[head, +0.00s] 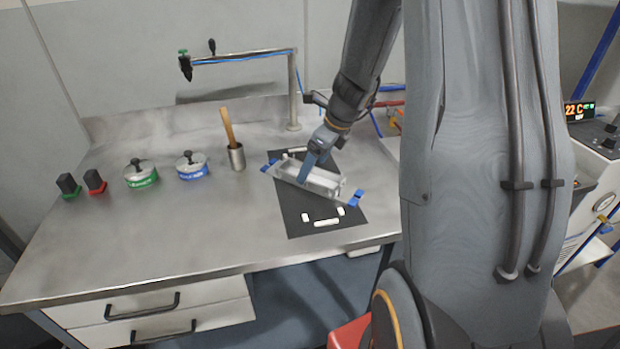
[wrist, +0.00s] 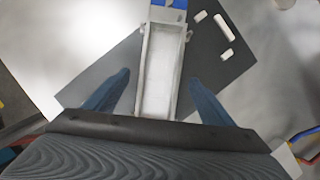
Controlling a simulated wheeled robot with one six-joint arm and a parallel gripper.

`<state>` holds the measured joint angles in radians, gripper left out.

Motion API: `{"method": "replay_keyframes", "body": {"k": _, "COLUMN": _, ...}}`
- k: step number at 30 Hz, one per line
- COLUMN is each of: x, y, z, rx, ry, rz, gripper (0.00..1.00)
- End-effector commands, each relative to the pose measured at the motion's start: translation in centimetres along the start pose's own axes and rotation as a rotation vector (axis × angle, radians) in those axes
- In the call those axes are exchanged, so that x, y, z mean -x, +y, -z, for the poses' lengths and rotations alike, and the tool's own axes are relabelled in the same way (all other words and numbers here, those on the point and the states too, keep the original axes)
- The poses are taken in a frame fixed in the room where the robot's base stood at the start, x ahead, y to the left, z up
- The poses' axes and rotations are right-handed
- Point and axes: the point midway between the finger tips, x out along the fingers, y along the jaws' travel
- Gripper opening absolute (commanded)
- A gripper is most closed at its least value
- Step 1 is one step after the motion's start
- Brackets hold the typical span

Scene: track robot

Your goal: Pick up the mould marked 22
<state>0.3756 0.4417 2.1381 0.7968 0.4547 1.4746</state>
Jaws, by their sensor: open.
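A grey metal mould (head: 328,184), a long open trough with blue ends, lies at an angle on a black mat (head: 290,218) on the bench. No number on it can be read. In the wrist view the mould (wrist: 162,85) runs between the two blue fingers of my gripper (wrist: 160,77), with a gap on each side. The gripper (head: 306,173) is open and empty, low over the mould's middle in the head view. The mould's near end in the wrist view is hidden behind the gripper body.
White marker strips (head: 326,222) lie on the mat. To the left are a cup with a wooden handle (head: 237,158), blue and green lidded pots (head: 192,167), and red and green stamps (head: 95,182). A post with an arm (head: 293,90) stands behind. The front left bench is clear.

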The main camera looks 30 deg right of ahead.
Motion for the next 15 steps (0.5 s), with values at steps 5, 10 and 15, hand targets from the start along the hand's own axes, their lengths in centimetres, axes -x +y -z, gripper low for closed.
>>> {"method": "replay_keyframes", "body": {"k": 5, "x": -1.8, "y": 0.0, "z": 0.1, "rx": 0.000, "ry": 0.001, "rz": 0.000, "gripper": 0.77}}
{"method": "replay_keyframes", "body": {"k": 10, "x": -2.0, "y": -0.1, "z": 0.1, "rx": 0.000, "ry": 0.000, "rz": 0.001, "gripper": 0.77}}
{"method": "replay_keyframes", "body": {"k": 15, "x": -2.0, "y": 0.0, "z": 0.1, "rx": 0.000, "ry": 0.000, "rz": 0.001, "gripper": 0.65}}
